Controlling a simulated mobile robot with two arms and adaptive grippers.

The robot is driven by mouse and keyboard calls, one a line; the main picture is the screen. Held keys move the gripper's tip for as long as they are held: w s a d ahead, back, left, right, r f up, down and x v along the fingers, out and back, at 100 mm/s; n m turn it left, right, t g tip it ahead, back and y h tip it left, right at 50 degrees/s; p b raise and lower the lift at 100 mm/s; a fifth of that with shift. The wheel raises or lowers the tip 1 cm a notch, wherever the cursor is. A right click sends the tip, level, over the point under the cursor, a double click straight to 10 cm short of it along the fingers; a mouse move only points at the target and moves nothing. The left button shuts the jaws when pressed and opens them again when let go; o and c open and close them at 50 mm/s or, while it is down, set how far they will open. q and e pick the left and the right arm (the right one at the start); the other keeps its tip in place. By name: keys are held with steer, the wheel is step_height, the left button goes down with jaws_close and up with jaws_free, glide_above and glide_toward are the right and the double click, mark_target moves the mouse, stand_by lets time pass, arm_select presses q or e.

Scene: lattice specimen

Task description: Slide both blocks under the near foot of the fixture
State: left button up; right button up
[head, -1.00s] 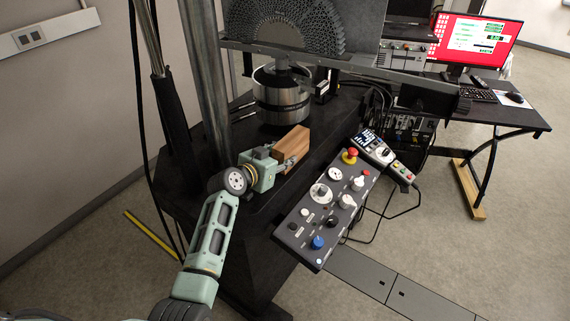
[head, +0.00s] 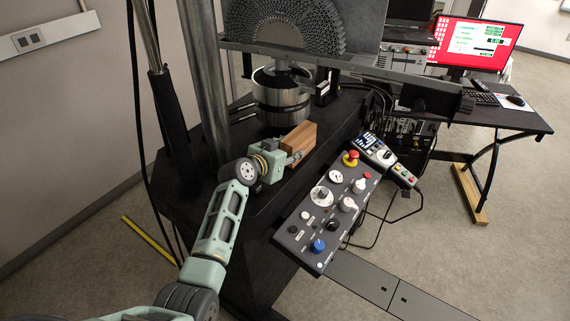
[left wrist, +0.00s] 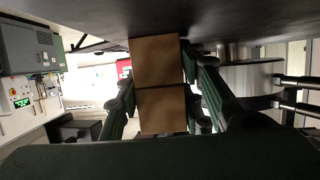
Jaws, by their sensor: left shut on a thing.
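Two wooden blocks are held together between the fingers of my left gripper (head: 288,157). In the left wrist view, one block (left wrist: 156,60) and the other block (left wrist: 161,110) meet at a seam, with the left gripper's fingers (left wrist: 158,85) on both sides. In the head view the blocks (head: 300,143) are just in front of the metal cylinder (head: 281,98), over the black table; a gap beneath them cannot be told. The fixture's grey crossbeam (head: 330,62) carries the lattice arch (head: 285,22) above the cylinder. Which part is the near foot is unclear. My right gripper is out of view.
A control panel (head: 327,217) with knobs and a red button stands right of the gripper. A handheld pendant (head: 388,158) lies behind it. A steel column (head: 208,80) rises on the left. The black tabletop (head: 335,120) is bare right of the blocks.

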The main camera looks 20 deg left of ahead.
arm_select(q)
steer(key=shift+w+d+f+b, duration=0.1)
steer(key=shift+w+d+b, duration=0.2)
steer(key=shift+w+b, duration=0.45)
steer(key=shift+w+d+b, duration=0.3)
steer(key=shift+w+b, duration=0.45)
steer(key=shift+w, duration=0.05)
steer(key=shift+w+d+f+b, duration=0.1)
steer(key=shift+w+d+b, duration=0.2)
steer(key=shift+w+b, duration=0.45)
steer(key=shift+w+d+b, duration=0.2)
steer(key=shift+w+b, duration=0.35)
steer(key=shift+b, duration=0.1)
steer(key=shift+w+d+b, duration=0.2)
steer(key=shift+w+b, duration=0.35)
steer(key=shift+b, duration=0.05)
steer(key=shift+w+d+r, duration=0.1)
steer(key=shift+w+r, duration=0.05)
steer(key=shift+w, duration=0.15)
